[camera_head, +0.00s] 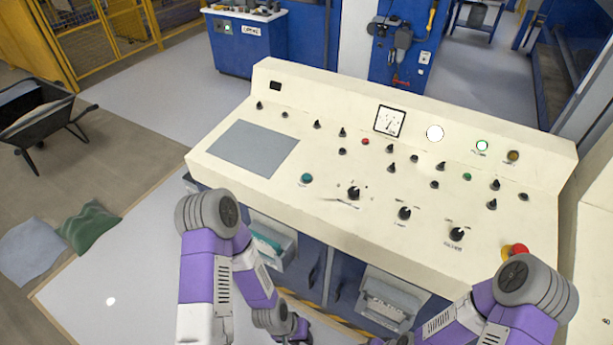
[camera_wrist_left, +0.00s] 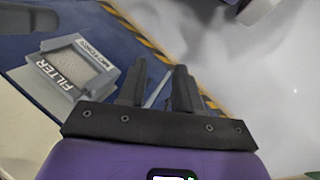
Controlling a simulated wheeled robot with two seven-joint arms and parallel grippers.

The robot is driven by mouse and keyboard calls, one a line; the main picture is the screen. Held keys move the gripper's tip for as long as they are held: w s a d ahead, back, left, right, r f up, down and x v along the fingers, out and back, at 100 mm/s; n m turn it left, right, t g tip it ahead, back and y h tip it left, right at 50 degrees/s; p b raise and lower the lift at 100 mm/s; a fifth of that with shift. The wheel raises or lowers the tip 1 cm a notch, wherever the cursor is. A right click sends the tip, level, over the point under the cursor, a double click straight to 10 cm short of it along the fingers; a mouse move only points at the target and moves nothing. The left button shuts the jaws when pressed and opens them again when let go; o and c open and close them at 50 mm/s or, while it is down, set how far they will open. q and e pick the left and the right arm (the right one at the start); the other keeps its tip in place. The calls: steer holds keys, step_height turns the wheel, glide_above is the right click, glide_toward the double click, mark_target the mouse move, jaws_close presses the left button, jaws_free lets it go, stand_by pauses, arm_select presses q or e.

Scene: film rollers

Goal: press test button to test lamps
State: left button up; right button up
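The cream control console (camera_head: 225,165) fills the middle of the head view. It carries a teal button (camera_head: 307,178), a small red button (camera_head: 365,141) and a small green button (camera_head: 467,177). Their labels are too small to read, so I cannot tell which is the test button. Along the back are a white round lamp (camera_head: 435,133), a green-rimmed lamp (camera_head: 482,145) and an amber lamp (camera_head: 513,155). My left gripper (camera_wrist_left: 159,68) is low in front of the console, fingers apart and empty in the left wrist view. My right gripper is out of view; its arm shows at lower right.
Black knobs (camera_head: 457,234) and a red stop button (camera_head: 515,250) on yellow stand on the console top. A gauge (camera_head: 389,121) is at the back. A filter box (camera_wrist_left: 65,75) sits on the blue front near my left gripper.

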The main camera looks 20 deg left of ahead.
arm_select(q)
jaws_close()
stand_by(1.4)
